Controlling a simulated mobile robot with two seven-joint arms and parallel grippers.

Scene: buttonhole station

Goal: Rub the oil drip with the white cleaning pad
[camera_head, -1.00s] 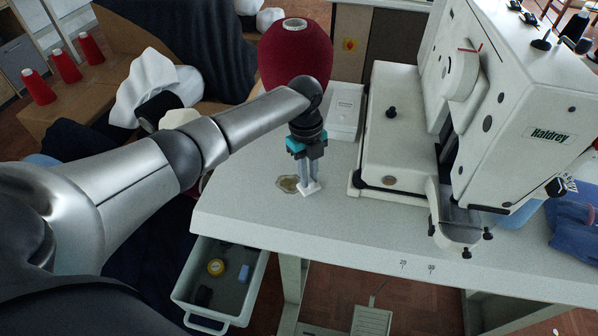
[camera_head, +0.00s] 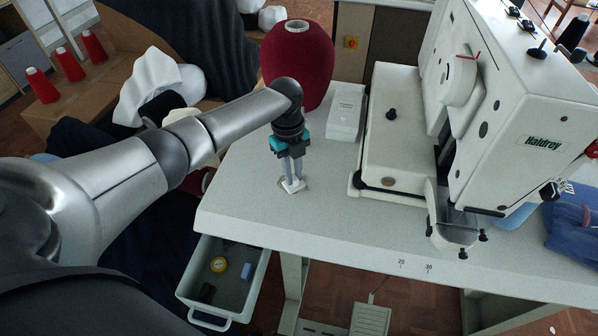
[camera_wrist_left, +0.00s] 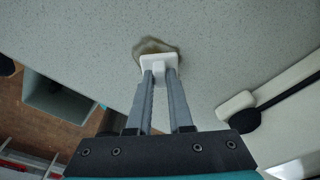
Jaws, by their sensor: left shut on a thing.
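The white cleaning pad (camera_head: 293,187) is held at the tips of my left gripper (camera_head: 292,180), whose fingers point down at the table top. The pad also shows in the left wrist view (camera_wrist_left: 158,63), between the fingertips. The oil drip (camera_wrist_left: 153,46) is a brownish patch on the speckled table; the pad covers part of it, and its edge shows past the pad. In the head view only a sliver of the drip (camera_head: 281,183) shows beside the pad. The pad appears to touch the table. My right gripper is not in view.
The white buttonhole machine (camera_head: 400,140) stands right of the pad on the pale table (camera_head: 330,220). A white box (camera_head: 346,113) and a large red thread cone (camera_head: 297,65) stand behind. An open grey drawer (camera_head: 222,280) hangs below the table's left end.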

